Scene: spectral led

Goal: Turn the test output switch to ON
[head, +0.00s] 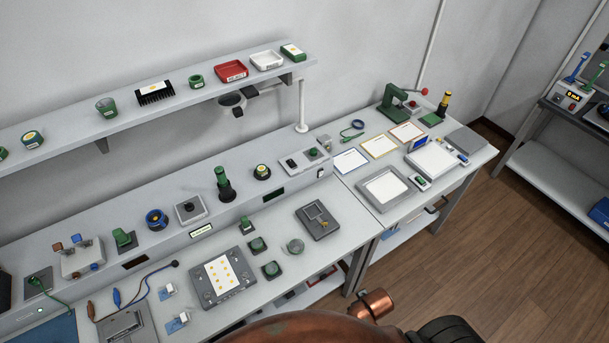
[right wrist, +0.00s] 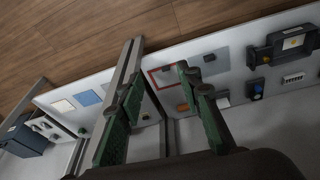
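No switch that I can read as the test output switch shows clearly. A small instrument with an orange lit display (head: 572,95) stands on a dark bench at the far right of the head view, with blue and red-tipped parts beside it. A pale box with clips on posts (head: 82,262) stands at the left of the main bench. Any lettering on either is too small to tell. My right gripper (right wrist: 160,78) shows in the right wrist view, its green-padded fingers apart with nothing between them. It is clear of the bench. My left gripper is not in view.
A long grey workbench (head: 180,325) carries a grey panel with a yellow-dotted sheet (head: 222,274), cables and green parts. A shelf (head: 125,125) hangs above it. A side table (head: 350,190) holds trays and cards. Open wooden floor (head: 500,250) separates it from the far-right bench.

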